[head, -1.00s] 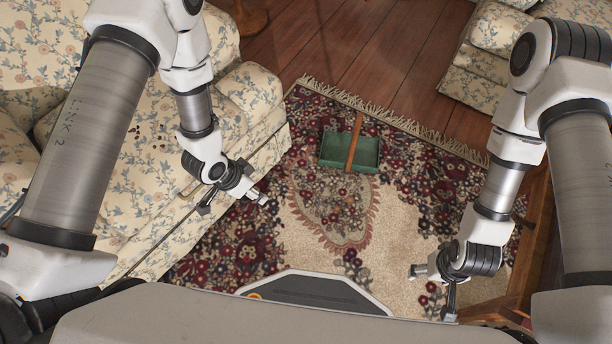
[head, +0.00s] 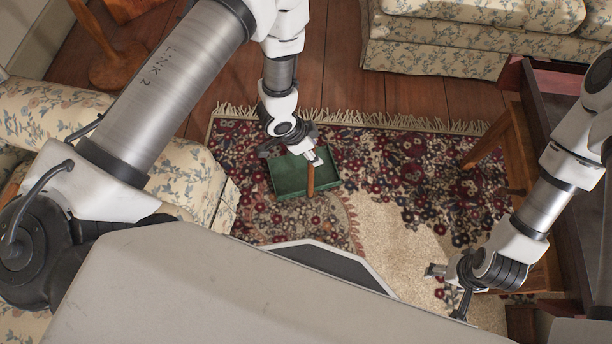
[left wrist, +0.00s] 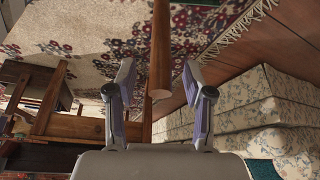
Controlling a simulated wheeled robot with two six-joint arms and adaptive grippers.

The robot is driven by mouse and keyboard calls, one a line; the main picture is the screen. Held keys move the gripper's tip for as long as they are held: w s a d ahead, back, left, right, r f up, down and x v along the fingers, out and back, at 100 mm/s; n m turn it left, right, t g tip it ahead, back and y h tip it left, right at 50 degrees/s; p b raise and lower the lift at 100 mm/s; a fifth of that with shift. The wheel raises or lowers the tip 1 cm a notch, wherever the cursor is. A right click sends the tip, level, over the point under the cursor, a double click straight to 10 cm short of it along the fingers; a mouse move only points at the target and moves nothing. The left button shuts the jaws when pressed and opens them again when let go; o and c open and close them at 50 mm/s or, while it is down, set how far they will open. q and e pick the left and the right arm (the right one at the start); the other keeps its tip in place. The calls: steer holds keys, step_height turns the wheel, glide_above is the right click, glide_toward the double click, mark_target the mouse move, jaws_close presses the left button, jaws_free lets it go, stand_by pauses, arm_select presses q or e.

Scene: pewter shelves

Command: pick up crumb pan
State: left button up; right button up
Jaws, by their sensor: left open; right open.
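The crumb pan is a green tray (head: 287,177) with a wooden handle (head: 310,181), on the patterned rug in the head view. My left gripper (head: 292,156) is over the pan, near the handle, and hides part of the pan's far side. In the left wrist view, the handle (left wrist: 161,50) runs down from the top edge, and its round end shows between the spread fingers of my left gripper (left wrist: 157,77). There are gaps on both sides of the handle. My right gripper (head: 447,291) is open and empty, low at the right of the head view, away from the pan.
The floral sofa (head: 180,165) stands left of the rug (head: 400,235), and another floral sofa (head: 430,50) is at the back right. A dark wooden desk (head: 560,130) stands on the right, close to my right arm. The pale middle of the rug is clear.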

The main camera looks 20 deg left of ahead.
arm_select(q)
steer(key=shift+a+r, duration=0.1)
jaws_close()
